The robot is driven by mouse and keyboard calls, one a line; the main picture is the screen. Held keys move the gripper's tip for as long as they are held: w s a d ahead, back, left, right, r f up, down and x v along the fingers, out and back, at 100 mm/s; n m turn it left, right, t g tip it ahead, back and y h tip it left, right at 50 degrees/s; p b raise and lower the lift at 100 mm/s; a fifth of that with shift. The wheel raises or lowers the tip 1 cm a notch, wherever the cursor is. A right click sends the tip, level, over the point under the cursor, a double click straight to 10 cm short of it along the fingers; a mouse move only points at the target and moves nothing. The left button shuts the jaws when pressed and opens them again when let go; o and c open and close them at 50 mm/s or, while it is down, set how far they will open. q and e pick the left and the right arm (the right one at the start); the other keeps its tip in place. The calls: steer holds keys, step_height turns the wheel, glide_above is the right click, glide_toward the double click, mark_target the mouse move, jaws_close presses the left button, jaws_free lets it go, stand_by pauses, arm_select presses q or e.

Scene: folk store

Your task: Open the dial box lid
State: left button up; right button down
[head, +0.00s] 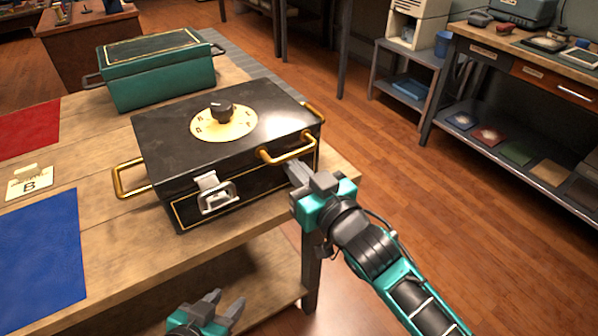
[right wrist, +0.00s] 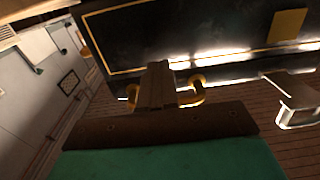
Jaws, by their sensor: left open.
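The dial box (head: 165,150) is black with gold trim and stands on the wooden table; its lid looks down. A black knob (head: 221,112) sits on a gold dial plate (head: 243,127) on the lid. A silver latch (head: 217,195) is on the front, with a gold lid handle (head: 288,151) to its right. My right gripper (head: 293,170) is just below this handle, fingers together. In the right wrist view the fingers (right wrist: 156,84) overlap the handle (right wrist: 196,87); I cannot tell whether they grip it. My left gripper (head: 226,304) is open and empty, low before the table.
A teal box (head: 160,80) stands behind the dial box. Gold side handles (head: 130,180) stick out at the box's ends. A red mat (head: 28,128), a blue mat (head: 40,250) and a card marked B (head: 29,183) lie on the left. A workbench (head: 520,55) stands far right.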

steer(key=shift+w+a, duration=0.3)
steer(key=shift+w, duration=0.15)
steer(key=shift+s+d+p, duration=0.25)
steer(key=shift+s+p, duration=0.05)
steer(key=shift+p, duration=0.05)
stand_by(0.4)
steer(key=shift+r+p, duration=1.35)
steer(key=shift+p, duration=0.05)
steer(key=shift+w+a+r+p, duration=0.1)
steer(key=shift+r+p, duration=1.2)
steer(key=shift+p, duration=0.05)
